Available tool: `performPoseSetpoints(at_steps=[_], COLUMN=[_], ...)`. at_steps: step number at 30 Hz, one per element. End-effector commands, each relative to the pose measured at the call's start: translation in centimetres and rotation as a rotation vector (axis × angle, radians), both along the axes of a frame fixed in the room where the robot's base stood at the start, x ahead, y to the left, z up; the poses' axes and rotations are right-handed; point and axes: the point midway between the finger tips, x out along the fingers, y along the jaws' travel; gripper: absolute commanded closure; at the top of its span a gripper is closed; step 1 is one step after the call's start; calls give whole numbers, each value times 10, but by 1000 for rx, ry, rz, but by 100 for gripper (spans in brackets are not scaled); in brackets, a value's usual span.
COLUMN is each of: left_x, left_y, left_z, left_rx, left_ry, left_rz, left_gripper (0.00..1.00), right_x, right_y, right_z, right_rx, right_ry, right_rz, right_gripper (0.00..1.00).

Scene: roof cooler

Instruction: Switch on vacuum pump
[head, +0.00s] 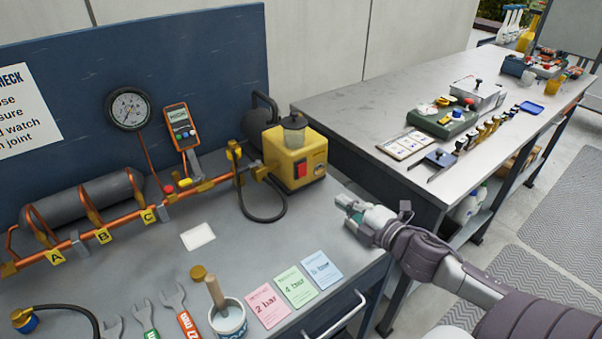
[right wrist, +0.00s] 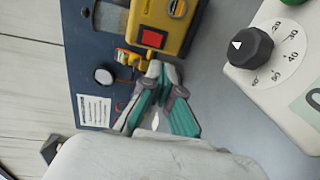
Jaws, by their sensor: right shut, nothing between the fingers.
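The yellow vacuum pump (head: 312,153) stands at the back right of the blue-grey bench, with a clear jar on top. Its red switch (head: 301,170) is on the front face; whether it is on or off I cannot tell. My right gripper (head: 345,205) is at the bench's right edge, right of and in front of the pump, apart from it. In the right wrist view the gripper (right wrist: 162,70) is shut and empty, its tips pointing toward the pump (right wrist: 178,38) and red switch (right wrist: 153,38). My left gripper is out of view.
A black hose (head: 266,218) loops in front of the pump. Copper pipe (head: 125,218), a gauge (head: 128,108) and an orange meter (head: 181,127) are to the left. Coloured cards (head: 295,285) lie in front. A second table (head: 375,106) stands right. The wrist view shows a black knob (right wrist: 250,47).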

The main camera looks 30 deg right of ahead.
Motion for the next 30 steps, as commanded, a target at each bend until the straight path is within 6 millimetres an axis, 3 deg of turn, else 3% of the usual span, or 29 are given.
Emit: performPoseSetpoints(at_steps=[11, 21, 30], left_x=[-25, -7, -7], left_y=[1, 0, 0], left_z=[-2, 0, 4], left_rx=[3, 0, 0], left_ry=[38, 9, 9], left_rz=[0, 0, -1], left_gripper=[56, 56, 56], right_x=[6, 58, 108], right_y=[1, 4, 8], right_z=[-1, -5, -12], right_rx=[1, 0, 2], right_ry=[-1, -4, -2], right_rz=[1, -1, -2], right_gripper=[100, 100, 100])
